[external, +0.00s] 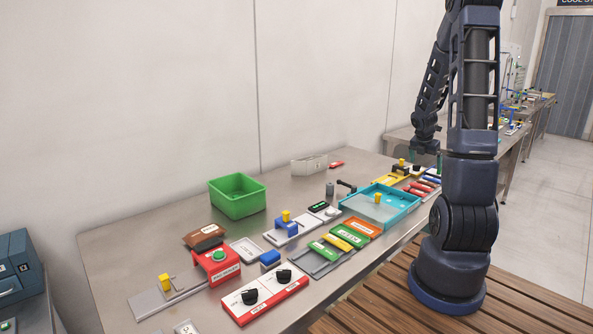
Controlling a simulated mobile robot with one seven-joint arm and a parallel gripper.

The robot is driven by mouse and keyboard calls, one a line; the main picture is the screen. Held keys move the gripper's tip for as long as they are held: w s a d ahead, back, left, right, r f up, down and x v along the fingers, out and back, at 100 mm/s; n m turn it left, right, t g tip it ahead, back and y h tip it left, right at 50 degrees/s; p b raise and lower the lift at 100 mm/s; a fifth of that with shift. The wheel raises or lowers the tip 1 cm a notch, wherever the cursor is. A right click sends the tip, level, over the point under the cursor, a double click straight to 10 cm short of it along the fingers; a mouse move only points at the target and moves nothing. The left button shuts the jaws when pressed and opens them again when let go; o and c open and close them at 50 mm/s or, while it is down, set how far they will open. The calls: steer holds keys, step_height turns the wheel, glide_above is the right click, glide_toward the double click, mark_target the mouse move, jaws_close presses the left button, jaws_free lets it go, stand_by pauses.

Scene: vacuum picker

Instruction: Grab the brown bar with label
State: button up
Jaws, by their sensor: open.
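The brown bar with a label (205,236) lies on the steel table at the left, just behind a red block with a green button (217,263). A small white label shows on its upper face. My gripper (424,158) is far to the right of it, above the right part of the table, pointing down. It is open and appears empty, though my own arm partly hides it.
A green bin (237,196) stands behind the brown bar. A red panel with black knobs (265,297), a blue tray (382,205) and several coloured bars crowd the front and right. The table (130,232) is bare at the back left.

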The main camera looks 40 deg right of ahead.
glide_toward(427, 182)
steer(key=shift+w+d+f, duration=0.2)
steer(key=shift+d+f, duration=0.15)
steer(key=shift+f, duration=0.25)
steer(key=shift+w+d+f, duration=0.15)
steer(key=shift+d+f, duration=0.2)
steer(key=shift+f, duration=0.25)
steer(key=shift+s+x, duration=0.2)
steer(key=shift+x, duration=2.45)
steer(key=shift+c, duration=0.2)
steer(key=c, duration=0.8)
